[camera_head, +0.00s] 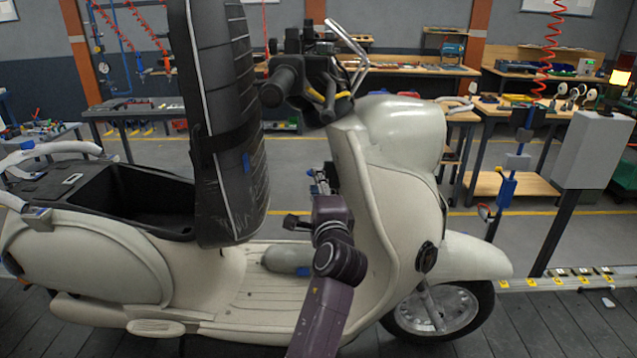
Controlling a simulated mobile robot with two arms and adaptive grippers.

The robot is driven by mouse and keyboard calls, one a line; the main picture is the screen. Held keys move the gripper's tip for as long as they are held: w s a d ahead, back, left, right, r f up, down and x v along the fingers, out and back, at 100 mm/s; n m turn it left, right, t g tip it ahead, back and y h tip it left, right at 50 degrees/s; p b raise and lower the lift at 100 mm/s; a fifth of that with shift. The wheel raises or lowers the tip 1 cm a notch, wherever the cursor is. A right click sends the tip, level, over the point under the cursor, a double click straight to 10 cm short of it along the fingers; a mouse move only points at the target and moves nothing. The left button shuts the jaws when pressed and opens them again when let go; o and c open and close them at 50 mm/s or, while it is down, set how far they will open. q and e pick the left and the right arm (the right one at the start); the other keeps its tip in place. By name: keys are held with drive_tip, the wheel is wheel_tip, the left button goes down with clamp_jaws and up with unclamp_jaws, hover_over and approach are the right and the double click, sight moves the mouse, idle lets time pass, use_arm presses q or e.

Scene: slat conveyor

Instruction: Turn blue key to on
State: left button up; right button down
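A cream scooter (404,135) stands side-on across the view, its front to the right. A small blue piece (303,271) shows at the right end of a grey cylinder (285,259) on the footboard; it is too small to tell whether it is the blue key. Another small blue mark (245,162) shows on the raised black seat (222,110).
The handlebar (300,85) with yellow cables is above my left gripper. An open storage box (125,200) lies under the seat. A grey box on a post (592,150) stands at the right. Workbenches line the back.

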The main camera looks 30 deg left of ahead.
use_arm(q)
drive_tip(key=shift+p+x, duration=0.65)
drive_tip(key=shift+x, duration=2.15)
drive_tip(key=shift+c, duration=0.5)
drive_tip(key=c, duration=0.6)
clamp_jaws()
drive_tip(key=shift+f, duration=0.1)
